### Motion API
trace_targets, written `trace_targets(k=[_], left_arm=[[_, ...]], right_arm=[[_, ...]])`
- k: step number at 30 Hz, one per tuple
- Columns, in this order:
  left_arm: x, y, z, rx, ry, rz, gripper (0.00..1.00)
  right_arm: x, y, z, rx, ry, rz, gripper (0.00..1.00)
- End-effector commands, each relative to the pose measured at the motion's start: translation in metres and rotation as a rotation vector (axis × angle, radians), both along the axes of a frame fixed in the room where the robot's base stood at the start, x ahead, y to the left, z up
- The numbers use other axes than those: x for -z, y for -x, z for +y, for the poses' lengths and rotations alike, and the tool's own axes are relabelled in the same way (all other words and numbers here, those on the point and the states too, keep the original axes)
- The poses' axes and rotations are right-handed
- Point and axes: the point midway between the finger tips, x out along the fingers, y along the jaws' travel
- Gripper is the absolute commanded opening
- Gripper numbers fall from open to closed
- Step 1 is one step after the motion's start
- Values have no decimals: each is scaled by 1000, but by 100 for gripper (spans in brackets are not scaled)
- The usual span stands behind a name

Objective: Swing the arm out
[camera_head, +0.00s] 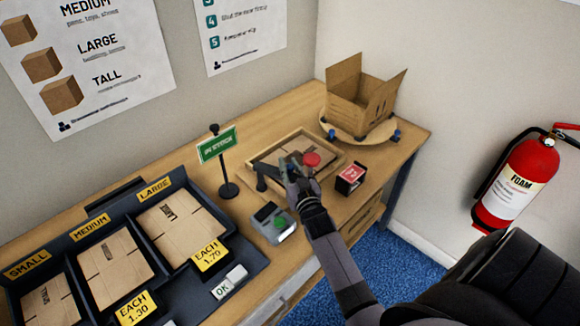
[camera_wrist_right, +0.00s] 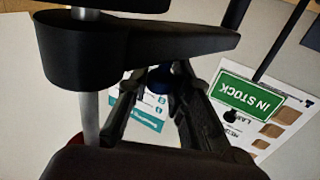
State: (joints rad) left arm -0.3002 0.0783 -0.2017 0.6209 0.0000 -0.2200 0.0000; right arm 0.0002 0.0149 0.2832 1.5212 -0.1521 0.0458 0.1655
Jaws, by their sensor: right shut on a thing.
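A black swing arm (camera_head: 264,181) shows beside a shallow wooden tray (camera_head: 330,148) on the bench. In the right wrist view the arm (camera_wrist_right: 185,42) reaches sideways from a round hub on a silver post. A red knob (camera_head: 311,159) shows right beside my gripper in the head view. My right gripper (camera_head: 290,166) is at the arm; its fingers (camera_wrist_right: 160,95) are shut around a small dark blue piece (camera_wrist_right: 159,79). How that piece joins the arm is hidden. A flat carton blank (camera_head: 312,147) lies in the tray. My left gripper is in neither view.
A green IN STOCK sign (camera_head: 218,145) stands left of the gripper. An open carton (camera_head: 358,93) sits on a round turntable behind. A small red-topped box (camera_head: 351,178) and a grey card device (camera_head: 274,222) are close by. Sorted flat cartons (camera_head: 115,270) fill the left.

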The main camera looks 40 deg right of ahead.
Motion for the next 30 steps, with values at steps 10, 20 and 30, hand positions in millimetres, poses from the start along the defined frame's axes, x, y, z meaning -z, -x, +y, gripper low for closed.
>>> trace_targets(k=[10, 20, 30], left_arm=[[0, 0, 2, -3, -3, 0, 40], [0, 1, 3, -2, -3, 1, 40], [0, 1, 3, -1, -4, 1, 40]], right_arm=[[0, 0, 1, -1, 0, -2, 21], [0, 0, 1, -1, -1, 0, 28], [2, 35, 11, -1, -2, 3, 28]])
